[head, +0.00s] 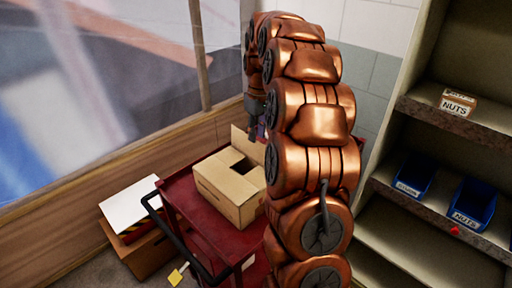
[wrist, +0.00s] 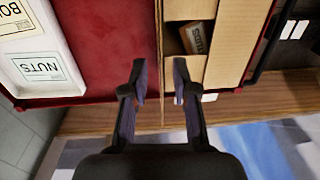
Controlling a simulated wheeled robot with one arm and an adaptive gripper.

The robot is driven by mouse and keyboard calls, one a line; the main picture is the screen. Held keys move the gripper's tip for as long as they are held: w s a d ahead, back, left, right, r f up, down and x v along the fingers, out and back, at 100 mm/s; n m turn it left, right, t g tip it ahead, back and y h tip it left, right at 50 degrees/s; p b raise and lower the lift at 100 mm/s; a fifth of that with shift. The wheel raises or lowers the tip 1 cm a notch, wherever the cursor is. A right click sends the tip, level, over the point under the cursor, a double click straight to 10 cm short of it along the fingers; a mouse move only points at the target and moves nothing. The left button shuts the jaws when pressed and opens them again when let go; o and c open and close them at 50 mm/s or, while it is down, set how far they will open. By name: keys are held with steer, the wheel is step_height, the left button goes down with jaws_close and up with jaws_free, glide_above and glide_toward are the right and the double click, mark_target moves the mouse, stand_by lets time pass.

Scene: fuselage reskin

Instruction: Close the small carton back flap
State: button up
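The small carton (head: 228,188) sits on the red cart with its top partly open. One flap (head: 247,147) stands upright at its far right side in the head view. In the wrist view, the carton (wrist: 232,40) is right of centre, and a thin cardboard edge (wrist: 161,60), seemingly this flap seen edge-on, runs down the middle. My gripper (wrist: 160,82) is open, with one finger on each side of that edge. A box labelled STUDS (wrist: 198,37) shows inside the carton.
The red cart (head: 190,203) has a dark handle at its left. A wooden ledge (wrist: 90,121) lies beyond the cart. Shelves with blue bins (head: 471,205) are at the right.

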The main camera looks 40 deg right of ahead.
mark_target(256, 154)
steer(key=shift+a+f+p, duration=0.15)
steer(key=shift+f+p, duration=0.3)
steer(key=shift+f, duration=1.05)
steer(key=shift+a+f+p, duration=0.1)
steer(key=shift+f+p, duration=0.35)
steer(key=shift+f, duration=1.05)
steer(key=shift+c, duration=0.2)
jaws_close()
